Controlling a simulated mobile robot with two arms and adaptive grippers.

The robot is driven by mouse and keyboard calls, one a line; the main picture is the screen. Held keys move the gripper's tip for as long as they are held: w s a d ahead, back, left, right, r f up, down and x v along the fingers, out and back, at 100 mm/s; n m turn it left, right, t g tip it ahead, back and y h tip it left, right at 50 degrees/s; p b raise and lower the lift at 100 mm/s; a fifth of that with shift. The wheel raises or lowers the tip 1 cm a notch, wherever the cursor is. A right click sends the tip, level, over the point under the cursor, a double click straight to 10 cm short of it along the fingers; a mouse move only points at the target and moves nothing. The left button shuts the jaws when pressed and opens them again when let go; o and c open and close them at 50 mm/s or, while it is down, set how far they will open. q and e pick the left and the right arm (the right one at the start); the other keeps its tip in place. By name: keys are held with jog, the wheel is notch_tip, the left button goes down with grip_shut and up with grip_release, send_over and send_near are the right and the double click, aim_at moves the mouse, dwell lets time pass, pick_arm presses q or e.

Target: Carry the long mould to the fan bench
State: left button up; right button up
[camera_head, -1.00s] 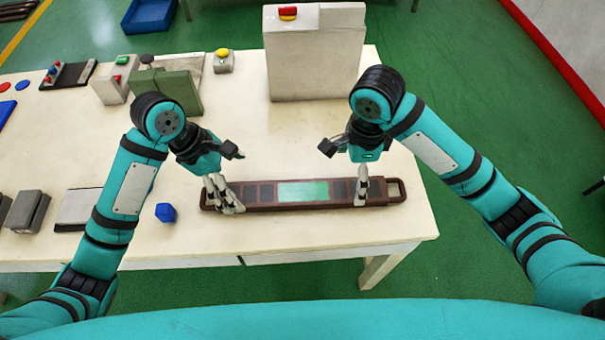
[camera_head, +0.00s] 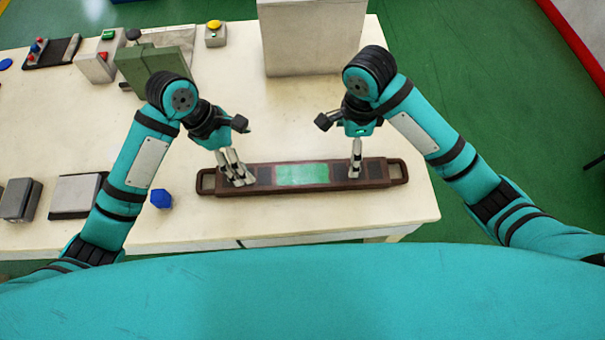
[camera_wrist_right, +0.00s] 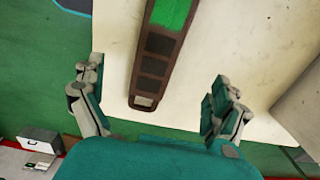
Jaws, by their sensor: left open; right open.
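The long mould (camera_head: 375,172) is a dark brown bar with a green middle panel and a loop handle at each end. It lies flat near the front edge of the white table (camera_head: 300,216). My left gripper (camera_head: 235,176) is open over the mould's left part. My right gripper (camera_head: 355,168) is open over its right part. In the right wrist view the mould (camera_wrist_right: 158,62) runs between the spread fingers of my right gripper (camera_wrist_right: 158,98), apart from both. Whether the left fingers touch the mould cannot be told.
A large pale box (camera_head: 312,40) stands behind the mould. A blue piece (camera_head: 161,198) lies left of the mould. Green floor is free at right.

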aim_at(272, 175)
pick_arm(q)
jog(key=x, duration=1.2)
jog(key=shift+s+d+f, duration=0.1)
jog(key=shift+d+f, duration=0.15)
jog(key=shift+f, duration=0.1)
pick_arm(e)
notch_tip(272, 175, down, 13)
jog(key=shift+s+r, duration=0.1)
pick_arm(q)
jog(key=c, duration=1.7)
pick_arm(e)
jog(key=c, duration=1.7)
pick_arm(q)
jog(key=shift+r, duration=0.1)
pick_arm(e)
jog(key=shift+r, duration=0.1)
